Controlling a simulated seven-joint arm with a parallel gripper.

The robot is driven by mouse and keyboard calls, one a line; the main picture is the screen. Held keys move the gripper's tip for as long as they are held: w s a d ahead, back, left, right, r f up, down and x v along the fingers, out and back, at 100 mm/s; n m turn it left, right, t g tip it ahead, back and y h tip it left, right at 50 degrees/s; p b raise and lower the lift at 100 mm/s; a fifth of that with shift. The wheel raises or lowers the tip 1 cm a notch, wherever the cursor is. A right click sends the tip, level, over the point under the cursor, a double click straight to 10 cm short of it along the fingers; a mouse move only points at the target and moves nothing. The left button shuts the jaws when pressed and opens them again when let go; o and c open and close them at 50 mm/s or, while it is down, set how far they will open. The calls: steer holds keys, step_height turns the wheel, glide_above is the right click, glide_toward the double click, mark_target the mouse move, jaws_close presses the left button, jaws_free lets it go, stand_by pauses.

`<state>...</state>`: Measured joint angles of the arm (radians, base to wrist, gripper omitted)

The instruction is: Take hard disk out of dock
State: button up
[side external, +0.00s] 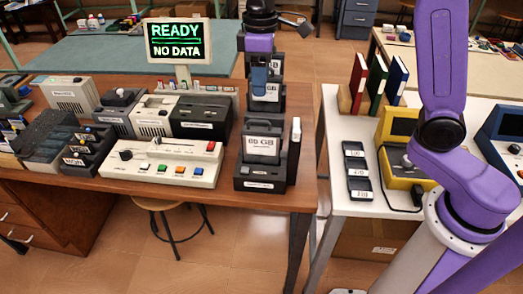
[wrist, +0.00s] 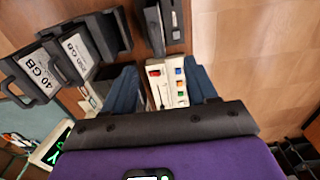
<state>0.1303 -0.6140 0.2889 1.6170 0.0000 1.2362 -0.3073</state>
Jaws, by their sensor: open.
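In the side view, a black-framed hard disk with a white label (side external: 262,146) stands upright in a black dock (side external: 262,184) at the table's right end. The label seems to read 80 GB. A second labelled disk (side external: 266,93) stands behind it, partly covered by my gripper (side external: 259,88). In the wrist view, my gripper (wrist: 161,66) is open, with two blue fingers apart and nothing between them. A disk labelled 40 GB (wrist: 40,76), with a handle, and another labelled disk (wrist: 77,54) lie left of the fingers.
A white console with coloured buttons (side external: 165,163) sits left of the dock; it shows between the fingers in the wrist view (wrist: 168,84). A dark upright piece (side external: 295,150) stands beside the dock. A monitor (side external: 178,42) reads READY, NO DATA. A white table (side external: 345,218) stands right, across a gap.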

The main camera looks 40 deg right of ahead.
glide_toward(259, 129)
steer(key=f, duration=0.5)
steer(key=shift+s+f, duration=0.25)
steer(key=shift+w+f, duration=0.15)
steer(key=shift+f, duration=1.45)
steer(key=shift+w+f, duration=0.1)
steer(key=shift+f, duration=1.45)
jaws_close()
steer(key=shift+r, duration=0.1)
